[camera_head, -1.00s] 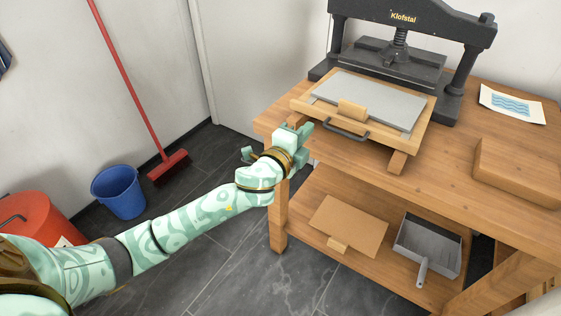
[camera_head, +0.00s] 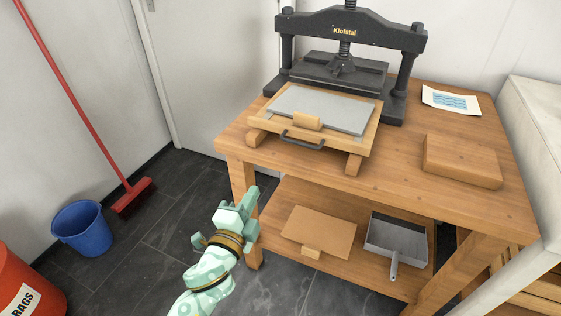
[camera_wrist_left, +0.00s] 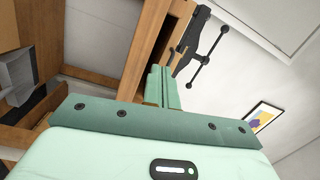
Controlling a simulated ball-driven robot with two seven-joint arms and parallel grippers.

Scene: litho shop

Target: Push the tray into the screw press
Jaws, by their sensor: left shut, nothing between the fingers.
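The tray (camera_head: 362,140) is a wooden frame with a grey slab (camera_head: 318,108) and a small wooden block on it. It rests on wooden rails on the table, with its dark handle (camera_head: 302,140) at the front. The black screw press (camera_head: 409,62) stands directly behind it, and the tray lies in front of the press uprights. My left gripper (camera_head: 247,199) is shut and empty, below and left of the tray, in front of the table's left leg. In the left wrist view its fingers (camera_wrist_left: 161,85) are together. My right gripper is not in view.
The wooden table (camera_head: 410,165) has a lower shelf with a board (camera_head: 320,230) and a dustpan (camera_head: 397,240). A wooden block (camera_head: 462,162) and a print (camera_head: 451,100) lie on top. A blue bucket (camera_head: 82,228) and red broom (camera_head: 134,196) stand left on the dark floor.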

